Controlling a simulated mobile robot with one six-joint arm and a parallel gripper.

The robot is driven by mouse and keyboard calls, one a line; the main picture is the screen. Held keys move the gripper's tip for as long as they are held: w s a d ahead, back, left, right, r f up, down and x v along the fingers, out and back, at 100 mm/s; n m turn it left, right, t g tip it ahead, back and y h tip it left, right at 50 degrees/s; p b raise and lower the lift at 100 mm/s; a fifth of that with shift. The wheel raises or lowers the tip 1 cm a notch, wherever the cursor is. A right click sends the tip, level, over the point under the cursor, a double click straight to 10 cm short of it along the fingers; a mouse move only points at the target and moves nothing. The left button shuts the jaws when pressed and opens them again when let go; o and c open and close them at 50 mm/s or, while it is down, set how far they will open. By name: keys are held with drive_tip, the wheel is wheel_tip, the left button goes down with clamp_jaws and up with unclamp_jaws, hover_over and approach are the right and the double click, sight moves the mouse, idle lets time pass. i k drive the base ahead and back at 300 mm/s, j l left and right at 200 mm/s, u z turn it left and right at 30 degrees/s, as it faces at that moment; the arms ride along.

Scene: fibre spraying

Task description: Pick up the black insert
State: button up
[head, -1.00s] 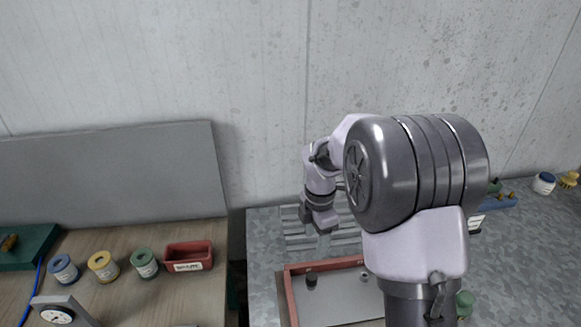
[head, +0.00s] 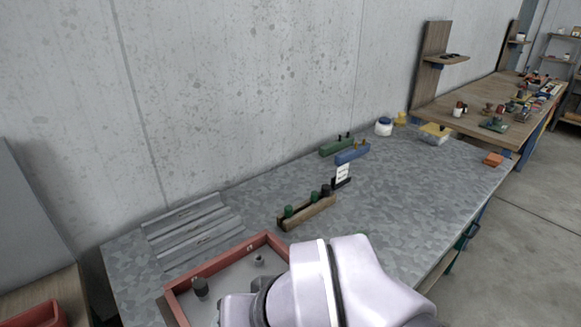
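A small black cylinder (head: 326,191) stands upright at the right end of a wooden rack (head: 308,213), beside two green cylinders (head: 288,211). Another dark cylinder (head: 200,288) stands inside a red-rimmed tray (head: 205,270) at the lower left. I cannot tell which of the two dark pieces is the black insert. My arm's pale link and grey joint cover the bottom middle and hide part of the tray. My gripper's fingers do not show.
A small sign (head: 342,174) stands behind the wooden rack. Green (head: 337,146) and blue (head: 352,154) holders, a blue-and-white jar (head: 383,127) and an orange block (head: 493,159) sit farther back. Ribbed strips (head: 195,230) lie behind the tray.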

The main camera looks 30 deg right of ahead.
sight(326, 188)
drive_tip(key=z, duration=1.15)
